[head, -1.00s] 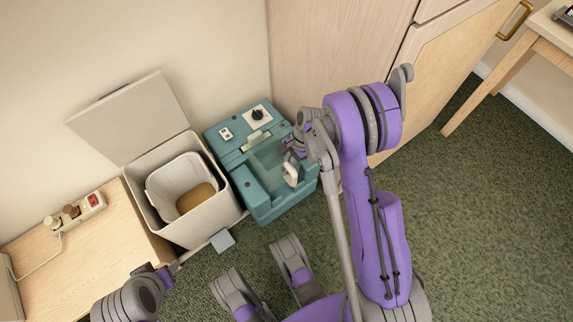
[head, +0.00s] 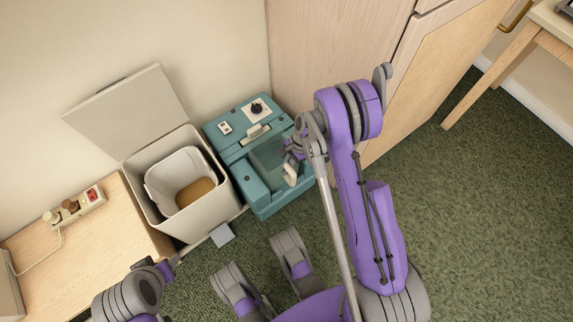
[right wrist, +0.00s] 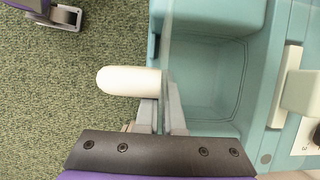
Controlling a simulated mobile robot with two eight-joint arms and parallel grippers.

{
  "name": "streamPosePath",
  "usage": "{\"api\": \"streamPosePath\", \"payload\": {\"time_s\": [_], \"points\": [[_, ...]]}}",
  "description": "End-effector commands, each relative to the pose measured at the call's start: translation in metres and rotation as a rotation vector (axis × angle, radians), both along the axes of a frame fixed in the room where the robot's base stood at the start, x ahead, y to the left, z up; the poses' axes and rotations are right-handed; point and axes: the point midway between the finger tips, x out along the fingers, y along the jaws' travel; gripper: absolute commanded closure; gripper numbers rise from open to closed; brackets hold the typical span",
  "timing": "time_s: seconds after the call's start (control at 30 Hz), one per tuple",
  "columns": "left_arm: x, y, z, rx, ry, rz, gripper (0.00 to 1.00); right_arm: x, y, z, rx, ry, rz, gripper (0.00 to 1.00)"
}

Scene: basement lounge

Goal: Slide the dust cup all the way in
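The dust cup (head: 268,160) is a clear box with a white handle (head: 290,174) at the front of a teal machine (head: 245,145). Through the clear cup, the teal bay behind it shows. Whether the cup is fully seated cannot be told. In the right wrist view, the white handle (right wrist: 128,81) sticks out left from the cup's clear front wall (right wrist: 166,40). My right gripper (right wrist: 162,103) is at the handle's base, fingers close together with a narrow gap; its grip is unclear. My left gripper (head: 170,266) is low at the left, away from the machine, its fingers too small to judge.
A beige bin (head: 158,205) with its lid (head: 130,108) raised stands directly left of the machine. A wooden table (head: 95,245) holds a power strip (head: 78,203). A wooden cabinet (head: 335,50) stands close at the right. Green carpet (head: 490,215) is clear farther right.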

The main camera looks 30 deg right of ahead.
Motion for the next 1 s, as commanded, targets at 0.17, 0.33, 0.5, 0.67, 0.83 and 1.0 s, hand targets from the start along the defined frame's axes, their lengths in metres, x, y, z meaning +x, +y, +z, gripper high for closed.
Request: {"api": "streamPosePath", "payload": {"time_s": [0.17, 0.33, 0.5, 0.67, 0.83, 1.0], "points": [[0.000, 0.000, 0.000, 0.000, 0.000, 0.000, 0.50, 0.000, 0.000, -0.011, 0.000, 0.000, 0.000, 1.00], [0.000, 0.000, 0.000, 0.000, 0.000, 0.000, 0.50, 0.000, 0.000, -0.021, 0.000, 0.000, 0.000, 1.00], [0.000, 0.000, 0.000, 0.000, 0.000, 0.000, 0.50, 0.000, 0.000, -0.029, 0.000, 0.000, 0.000, 1.00], [0.000, 0.000, 0.000, 0.000, 0.000, 0.000, 0.50, 0.000, 0.000, -0.034, 0.000, 0.000, 0.000, 1.00], [0.000, 0.000, 0.000, 0.000, 0.000, 0.000, 0.50, 0.000, 0.000, -0.035, 0.000, 0.000, 0.000, 1.00], [0.000, 0.000, 0.000, 0.000, 0.000, 0.000, 0.50, 0.000, 0.000, -0.035, 0.000, 0.000, 0.000, 1.00]]}}
